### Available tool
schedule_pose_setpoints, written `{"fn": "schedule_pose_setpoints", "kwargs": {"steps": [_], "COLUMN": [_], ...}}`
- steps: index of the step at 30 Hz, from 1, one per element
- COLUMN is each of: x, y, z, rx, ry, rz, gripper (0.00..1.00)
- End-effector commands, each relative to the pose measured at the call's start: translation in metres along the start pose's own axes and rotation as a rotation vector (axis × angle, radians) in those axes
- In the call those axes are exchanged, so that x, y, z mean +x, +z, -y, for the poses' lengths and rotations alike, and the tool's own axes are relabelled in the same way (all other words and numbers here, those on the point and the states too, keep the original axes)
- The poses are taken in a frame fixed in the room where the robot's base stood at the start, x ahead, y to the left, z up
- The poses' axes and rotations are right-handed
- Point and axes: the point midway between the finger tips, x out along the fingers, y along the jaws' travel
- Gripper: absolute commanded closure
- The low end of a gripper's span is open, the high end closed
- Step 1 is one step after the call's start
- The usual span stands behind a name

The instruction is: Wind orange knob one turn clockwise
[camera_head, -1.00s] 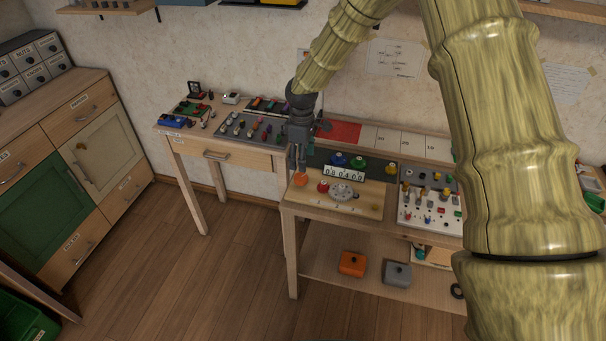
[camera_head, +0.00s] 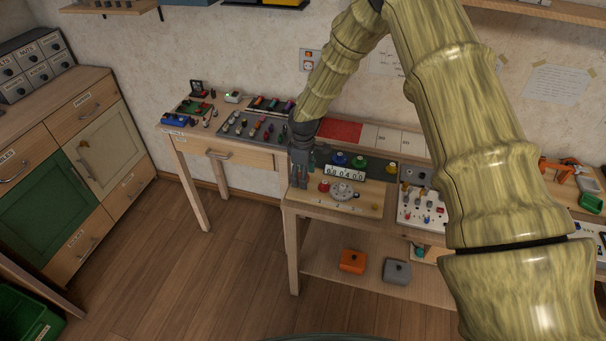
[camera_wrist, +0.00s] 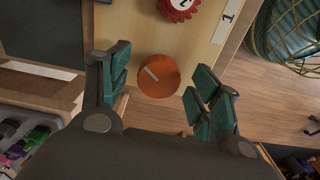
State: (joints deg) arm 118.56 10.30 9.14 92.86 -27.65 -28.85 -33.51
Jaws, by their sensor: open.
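The orange knob (camera_wrist: 158,76) shows in the wrist view as a round orange disc with a pale pointer line running diagonally. It sits on a light wooden board (camera_wrist: 135,30). My gripper (camera_wrist: 158,84) is open, with one green-padded finger on each side of the knob and visible gaps on both sides. Whether the fingertips reach down to the knob's height I cannot tell. In the head view my gripper (camera_head: 299,184) points down over the left end of the wooden panel (camera_head: 362,200) and hides the orange knob.
A red gear-shaped dial (camera_wrist: 180,8) is close to the knob on the board. In the head view, a silver dial (camera_head: 342,191) and a number counter (camera_head: 345,172) stand to the right. A panel of pegs (camera_head: 422,207) lies further right. Tools lie on the left table.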

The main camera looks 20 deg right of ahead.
Motion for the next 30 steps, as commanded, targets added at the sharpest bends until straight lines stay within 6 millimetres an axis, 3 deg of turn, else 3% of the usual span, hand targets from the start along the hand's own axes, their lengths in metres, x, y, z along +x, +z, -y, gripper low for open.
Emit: {"fn": "schedule_pose_setpoints", "kwargs": {"steps": [2, 9, 10, 20, 30], "x": [-0.0001, -0.0003, -0.0003, -0.0002, 0.0005], "y": [0.0000, 0.0001, 0.0001, -0.0003, -0.0007], "z": [-0.0001, -0.0001, -0.0001, -0.0001, 0.0002], "rx": [0.000, 0.000, 0.000, 0.035, 0.252], "ry": [0.000, 0.000, 0.000, 0.001, 0.002], "rz": [0.000, 0.000, 0.000, 0.000, 0.000], "gripper": [0.37, 0.80, 0.82, 0.82, 0.82]}}
